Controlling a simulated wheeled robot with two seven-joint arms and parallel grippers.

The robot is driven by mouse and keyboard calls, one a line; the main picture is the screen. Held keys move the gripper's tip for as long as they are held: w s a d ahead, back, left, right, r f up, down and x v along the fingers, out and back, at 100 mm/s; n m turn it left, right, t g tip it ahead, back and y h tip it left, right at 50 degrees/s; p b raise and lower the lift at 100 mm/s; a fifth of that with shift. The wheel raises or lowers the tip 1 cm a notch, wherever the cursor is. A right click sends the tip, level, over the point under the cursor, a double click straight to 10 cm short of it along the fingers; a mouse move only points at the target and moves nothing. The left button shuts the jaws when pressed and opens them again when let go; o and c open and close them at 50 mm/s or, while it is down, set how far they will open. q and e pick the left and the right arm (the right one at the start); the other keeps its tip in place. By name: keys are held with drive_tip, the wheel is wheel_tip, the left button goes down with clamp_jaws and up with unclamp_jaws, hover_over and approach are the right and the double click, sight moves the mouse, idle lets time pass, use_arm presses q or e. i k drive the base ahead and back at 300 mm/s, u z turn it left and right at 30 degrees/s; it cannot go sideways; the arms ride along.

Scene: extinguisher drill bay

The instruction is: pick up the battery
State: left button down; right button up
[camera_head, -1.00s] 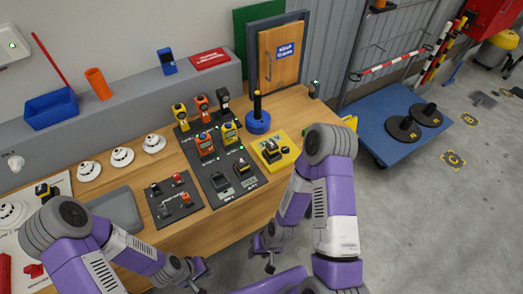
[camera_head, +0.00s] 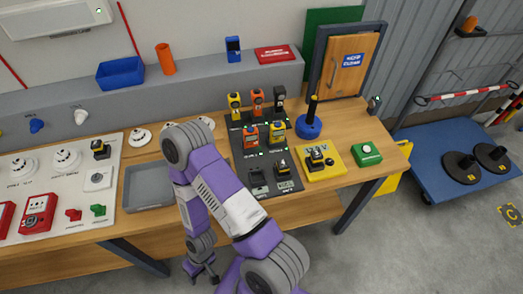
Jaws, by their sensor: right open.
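Several black-and-yellow blocks look like batteries, and I cannot tell which one is meant. One (camera_head: 283,167) sits in a slot of the dark charging panel, one (camera_head: 317,157) sits on a yellow base, and one (camera_head: 101,149) stands on the white board at left. My right gripper (camera_head: 201,273) hangs open and empty in front of the table's front edge, lower than the tabletop and apart from all of these. My right arm hides part of the table's middle. My left gripper is out of view.
A grey tray (camera_head: 150,188) lies left of my arm. A blue round stand (camera_head: 309,126) and a green box (camera_head: 366,154) stand at right. A door panel (camera_head: 348,68) rises behind. Grey floor is free at right; a blue trolley (camera_head: 455,160) stands there.

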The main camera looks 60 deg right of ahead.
sight(315, 159)
drive_tip(key=u, duration=1.2)
drive_tip(key=k, duration=1.3)
drive_tip(key=z, duration=1.9)
